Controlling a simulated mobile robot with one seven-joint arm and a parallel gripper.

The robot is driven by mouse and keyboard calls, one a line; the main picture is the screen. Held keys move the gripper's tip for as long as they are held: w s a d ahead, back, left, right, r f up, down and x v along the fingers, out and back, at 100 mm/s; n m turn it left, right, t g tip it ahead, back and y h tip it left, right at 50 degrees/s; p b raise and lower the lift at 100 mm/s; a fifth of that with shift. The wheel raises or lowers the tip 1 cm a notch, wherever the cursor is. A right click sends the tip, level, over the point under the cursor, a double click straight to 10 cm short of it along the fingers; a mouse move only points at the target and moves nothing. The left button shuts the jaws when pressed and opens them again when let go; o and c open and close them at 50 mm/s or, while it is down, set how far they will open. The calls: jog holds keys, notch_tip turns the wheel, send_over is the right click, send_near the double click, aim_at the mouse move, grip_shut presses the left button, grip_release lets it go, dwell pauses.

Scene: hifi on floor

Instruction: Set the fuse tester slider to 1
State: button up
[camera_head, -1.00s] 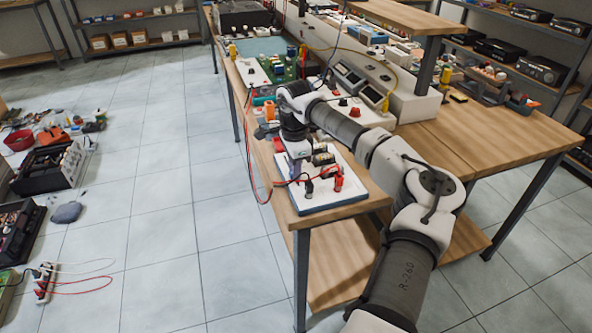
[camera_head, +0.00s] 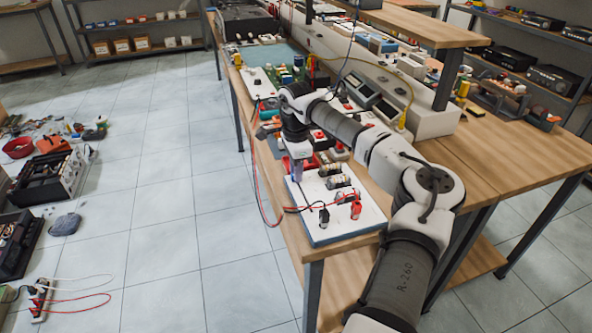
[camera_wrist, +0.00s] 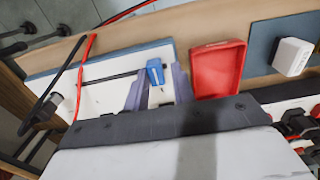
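The fuse tester is a white board with a blue edge (camera_head: 347,223) at the near end of the workbench. It also shows in the wrist view (camera_wrist: 98,102). Its slider is a blue knob (camera_wrist: 155,71) at the right end of a dark straight slot in the wrist view. My gripper (camera_wrist: 159,86) is open, with one finger on each side just short of the knob. I cannot tell whether either finger touches it. In the head view my gripper (camera_head: 297,174) is low over the board's far end. No scale numbers are readable.
A red tray (camera_wrist: 216,70) lies close to the right finger. A white block (camera_wrist: 293,56) on a blue mat is further right. Red and black leads with plugs (camera_head: 355,209) cross the board and hang off the bench's left edge. Cylindrical parts (camera_head: 338,181) stand on the board.

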jog(key=shift+o, duration=1.3)
notch_tip(320, 180, up, 14)
jog(key=b, duration=0.2)
jog(key=shift+f, duration=0.15)
